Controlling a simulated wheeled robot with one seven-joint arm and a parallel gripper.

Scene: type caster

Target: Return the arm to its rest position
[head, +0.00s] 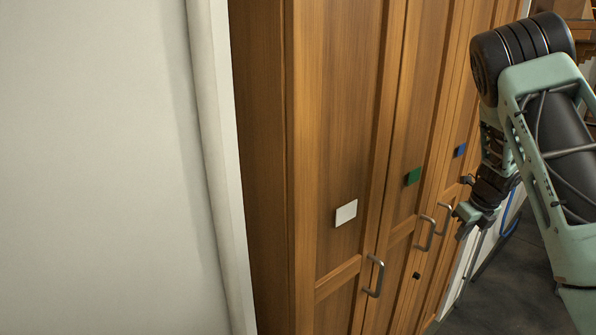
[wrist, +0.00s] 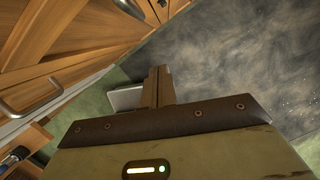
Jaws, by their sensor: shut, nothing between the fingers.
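My arm comes in at the right of the head view, bent, with its pale green and black links in front of the tall wooden cabinet. My gripper (head: 466,222) hangs at the lower end, near the cabinet's right-hand handles; I cannot tell whether it touches one. In the wrist view my gripper (wrist: 159,88) shows its fingers together with nothing held between them. They point out over the dark floor, beside the cabinet front.
The wooden cabinet (head: 336,120) has several metal handles, one at the left door (head: 375,276), and white (head: 346,213), green (head: 412,177) and blue (head: 460,151) squares. A pale wall (head: 95,170) fills the left. Dark grey floor (head: 515,275) shows at lower right.

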